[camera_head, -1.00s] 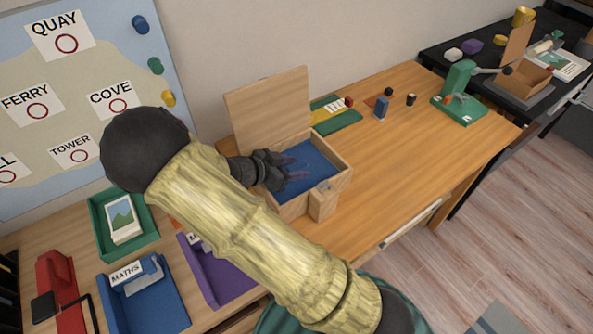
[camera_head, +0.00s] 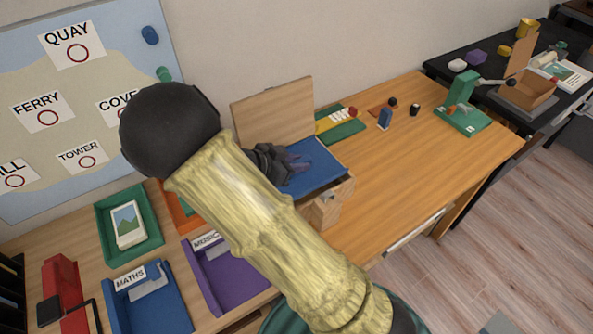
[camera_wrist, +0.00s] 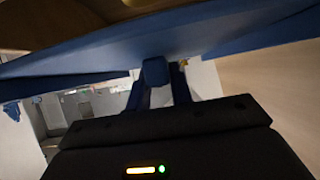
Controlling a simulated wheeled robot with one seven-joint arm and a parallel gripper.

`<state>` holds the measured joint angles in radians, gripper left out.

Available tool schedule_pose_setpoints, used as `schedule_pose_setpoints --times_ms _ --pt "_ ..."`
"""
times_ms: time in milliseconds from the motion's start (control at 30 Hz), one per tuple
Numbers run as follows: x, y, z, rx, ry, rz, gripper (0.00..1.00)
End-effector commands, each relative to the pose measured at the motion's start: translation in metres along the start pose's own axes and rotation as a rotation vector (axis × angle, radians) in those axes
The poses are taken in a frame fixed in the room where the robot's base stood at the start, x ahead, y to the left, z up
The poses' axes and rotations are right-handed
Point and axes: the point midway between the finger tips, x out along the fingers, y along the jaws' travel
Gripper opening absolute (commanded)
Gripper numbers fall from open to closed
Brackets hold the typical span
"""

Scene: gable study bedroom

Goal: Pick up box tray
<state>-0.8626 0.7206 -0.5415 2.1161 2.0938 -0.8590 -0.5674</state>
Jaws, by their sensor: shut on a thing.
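The box tray (camera_head: 320,168) is a flat blue tray at the top of an open wooden box (camera_head: 325,208) on the desk. It looks raised to about the box's rim, with its right part over the front wall. My gripper (camera_head: 296,167) is shut on the tray at its left part; my arm hides some of the gripper and the box's left side. In the wrist view the blue tray (camera_wrist: 190,35) spans the upper picture close to the camera, with the gripper fingers (camera_wrist: 158,82) against its lower edge.
The box's wooden lid (camera_head: 272,110) stands open behind the tray. Green, blue and purple (camera_head: 225,270) trays lie at the left. A green stand (camera_head: 462,108) and small items are at the right; the desk's right middle (camera_head: 400,160) is clear.

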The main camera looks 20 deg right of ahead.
Motion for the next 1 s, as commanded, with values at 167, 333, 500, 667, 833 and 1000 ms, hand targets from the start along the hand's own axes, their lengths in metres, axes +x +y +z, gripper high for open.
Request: schedule_pose_setpoints --times_ms 167,333,500,667,833,1000 --pt "-0.016 -0.001 -0.030 0.002 -0.002 -0.001 0.00" --pt "-0.022 0.000 -0.040 0.000 0.000 0.000 0.00" --pt "-0.022 0.000 -0.040 -0.001 0.001 0.000 0.00" --pt "-0.022 0.000 -0.040 -0.001 0.000 0.000 0.00" --pt "-0.022 0.000 -0.040 -0.001 0.000 0.000 0.00" --pt "-0.022 0.000 -0.040 -0.001 0.000 0.000 0.00"
